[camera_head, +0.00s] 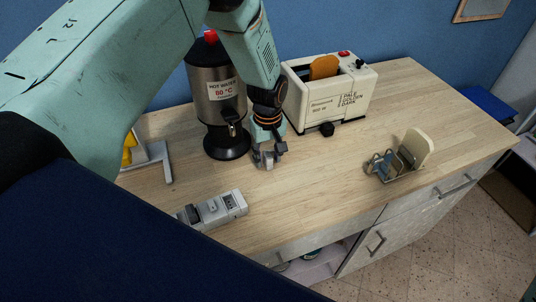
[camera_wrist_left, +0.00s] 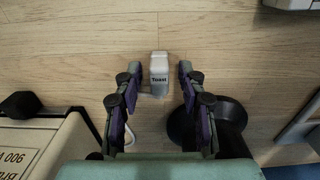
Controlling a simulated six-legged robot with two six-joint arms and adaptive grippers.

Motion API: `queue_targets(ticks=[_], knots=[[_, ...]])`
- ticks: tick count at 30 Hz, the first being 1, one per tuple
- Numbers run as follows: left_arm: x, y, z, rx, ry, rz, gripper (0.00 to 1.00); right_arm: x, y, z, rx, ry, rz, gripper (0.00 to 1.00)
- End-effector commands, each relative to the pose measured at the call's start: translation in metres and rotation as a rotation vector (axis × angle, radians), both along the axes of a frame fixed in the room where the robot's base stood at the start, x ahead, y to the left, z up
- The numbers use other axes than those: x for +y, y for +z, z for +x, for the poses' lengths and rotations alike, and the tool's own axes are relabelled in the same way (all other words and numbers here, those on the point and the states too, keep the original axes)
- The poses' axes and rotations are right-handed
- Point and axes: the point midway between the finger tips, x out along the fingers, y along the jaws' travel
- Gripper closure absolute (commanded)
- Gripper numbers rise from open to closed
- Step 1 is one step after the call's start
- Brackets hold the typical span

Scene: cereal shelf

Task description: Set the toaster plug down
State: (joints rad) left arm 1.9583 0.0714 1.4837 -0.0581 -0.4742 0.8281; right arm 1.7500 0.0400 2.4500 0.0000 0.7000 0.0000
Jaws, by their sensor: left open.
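The toaster plug (camera_wrist_left: 159,65) is a small pale block labelled "Toast" in the left wrist view. It appears to rest on the wooden counter, with a shadow beside it. My left gripper (camera_wrist_left: 160,78) is open, with one finger on each side of the plug and gaps between. In the head view my left gripper (camera_head: 267,157) points down close to the counter, in front of the toaster. The cream toaster (camera_head: 338,103) has a slice of bread in its slot. A pale cable loop (camera_wrist_left: 129,134) shows beside the left finger. My right gripper is not in view.
A hot water dispenser (camera_head: 214,92) stands close to the left of my gripper. A grey socket block (camera_head: 222,208) lies near the front edge. A wire rack with bread (camera_head: 402,160) stands at the right. The wooden counter (camera_head: 300,190) between them is clear.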

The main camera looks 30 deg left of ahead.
Motion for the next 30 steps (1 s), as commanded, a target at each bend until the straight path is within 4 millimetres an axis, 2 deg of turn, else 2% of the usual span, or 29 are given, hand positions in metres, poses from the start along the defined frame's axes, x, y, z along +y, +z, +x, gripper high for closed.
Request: queue_targets(ticks=[5, 15, 19, 24, 30], knots=[[0.0, 0.016, 0.001, -0.004, 0.0, -0.001, 0.6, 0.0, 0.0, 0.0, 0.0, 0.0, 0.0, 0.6], [0.0, 0.084, 0.001, -0.005, 0.0, 0.0, 0.6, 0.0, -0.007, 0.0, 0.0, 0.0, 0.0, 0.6], [0.0, 0.104, 0.001, -0.004, 0.0, -0.001, 0.6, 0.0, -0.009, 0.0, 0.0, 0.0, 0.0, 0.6], [0.0, 0.119, 0.0, 0.0, 0.0, 0.0, 0.6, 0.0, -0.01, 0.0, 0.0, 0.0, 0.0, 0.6], [0.0, 0.123, -0.001, 0.001, 0.0, 0.0, 0.6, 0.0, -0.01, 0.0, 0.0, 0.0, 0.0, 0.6]])
